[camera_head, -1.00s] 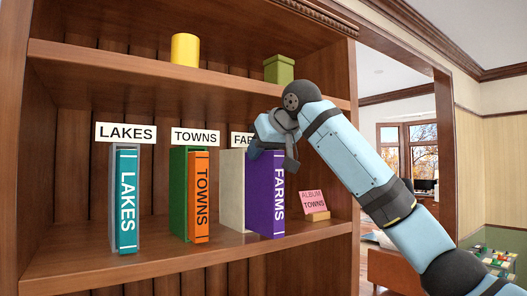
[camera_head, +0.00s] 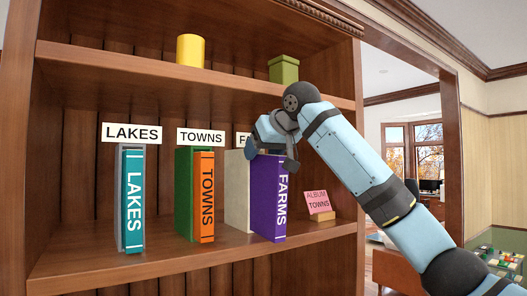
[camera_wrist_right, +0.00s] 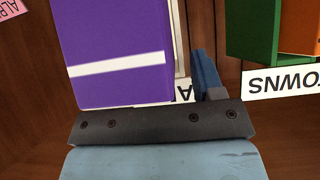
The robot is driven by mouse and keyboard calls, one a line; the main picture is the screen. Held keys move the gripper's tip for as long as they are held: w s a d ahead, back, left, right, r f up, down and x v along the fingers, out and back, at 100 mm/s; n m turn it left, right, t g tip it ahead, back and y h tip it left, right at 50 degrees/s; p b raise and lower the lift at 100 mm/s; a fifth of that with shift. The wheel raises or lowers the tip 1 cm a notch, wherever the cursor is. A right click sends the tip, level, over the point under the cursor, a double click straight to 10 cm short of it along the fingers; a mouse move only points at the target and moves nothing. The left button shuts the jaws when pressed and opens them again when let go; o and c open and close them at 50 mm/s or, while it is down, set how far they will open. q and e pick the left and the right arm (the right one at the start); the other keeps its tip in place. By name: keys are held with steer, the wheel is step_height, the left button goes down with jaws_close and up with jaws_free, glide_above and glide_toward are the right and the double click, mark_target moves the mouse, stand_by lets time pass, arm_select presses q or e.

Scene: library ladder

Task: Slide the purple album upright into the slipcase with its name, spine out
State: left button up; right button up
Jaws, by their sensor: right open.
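The purple album (camera_head: 267,196), marked FARMS, stands upright on the middle shelf, spine out. It juts forward past the front of the cream slipcase (camera_head: 237,190); how deep it sits inside is hidden. The slipcase's FARMS sign (camera_head: 242,139) is partly covered by my right gripper. That gripper (camera_head: 276,150) is open at the album's top. In the right wrist view the album (camera_wrist_right: 115,45), with a white spine band, lies just beyond the gripper, and one blue finger (camera_wrist_right: 206,75) shows beside the slipcase's edge. Contact is unclear. My left gripper is out of view.
To the left stand a teal LAKES album (camera_head: 134,200) and an orange TOWNS album (camera_head: 205,197) in a green slipcase (camera_head: 184,195). A pink ALBUM TOWNS card (camera_head: 317,202) stands right of the purple album. The shelf above (camera_head: 150,67) holds a yellow cylinder (camera_head: 190,51) and green box (camera_head: 284,69).

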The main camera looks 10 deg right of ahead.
steer(key=b+v, duration=0.4)
steer(key=v, duration=1)
